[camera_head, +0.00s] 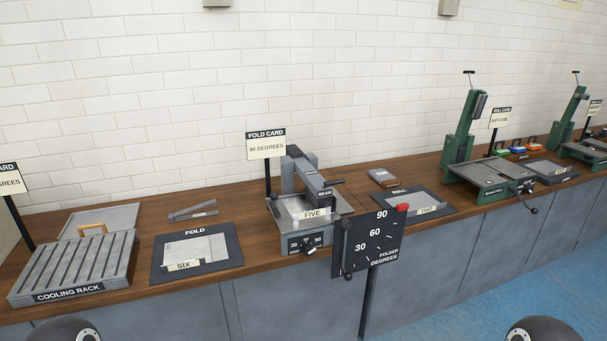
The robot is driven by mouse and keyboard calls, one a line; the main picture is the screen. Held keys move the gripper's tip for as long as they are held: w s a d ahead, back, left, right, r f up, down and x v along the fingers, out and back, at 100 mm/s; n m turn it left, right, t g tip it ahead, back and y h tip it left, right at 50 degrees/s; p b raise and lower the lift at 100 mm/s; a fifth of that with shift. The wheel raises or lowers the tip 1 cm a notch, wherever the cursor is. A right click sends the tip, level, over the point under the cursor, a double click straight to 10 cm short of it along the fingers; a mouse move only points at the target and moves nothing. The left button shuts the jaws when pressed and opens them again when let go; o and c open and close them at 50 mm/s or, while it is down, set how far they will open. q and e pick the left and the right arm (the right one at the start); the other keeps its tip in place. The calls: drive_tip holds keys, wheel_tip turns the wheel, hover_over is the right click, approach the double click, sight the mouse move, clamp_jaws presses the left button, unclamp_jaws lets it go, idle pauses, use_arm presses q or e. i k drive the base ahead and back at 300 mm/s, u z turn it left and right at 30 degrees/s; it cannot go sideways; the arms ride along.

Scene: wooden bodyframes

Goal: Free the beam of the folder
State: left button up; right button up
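The folder (294,240) stands on the bench in the middle of the head view. Its dark grey beam (311,181), labelled BEAM, lies across the far part of the folder bed, with a dark handle (333,183) at its right end. A light sheet labelled FIVE (316,214) lies on the bed in front of the beam. Whether the beam presses on the sheet cannot be told. The folder's front has a small dial (306,244) with 30 and 90 marks. Neither gripper shows; only dark rounded parts of mine show at the bottom edge.
A black FOLDER DEGREES board (365,251) with a red marker (402,207) near 90 stands at the bench's front edge. Left are a SIX sheet on a FOLD mat (160,265) and a cooling rack (70,290). Right are a TWO piece (428,210) and a green machine (458,150).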

sight(320, 191)
drive_tip(key=u, duration=0.05)
drive_tip(key=i, duration=0.85)
drive_tip(key=z, duration=0.2)
drive_tip(key=k, duration=0.95)
drive_tip(key=u, duration=0.05)
drive_tip(key=i, duration=0.95)
drive_tip(key=u, duration=1)
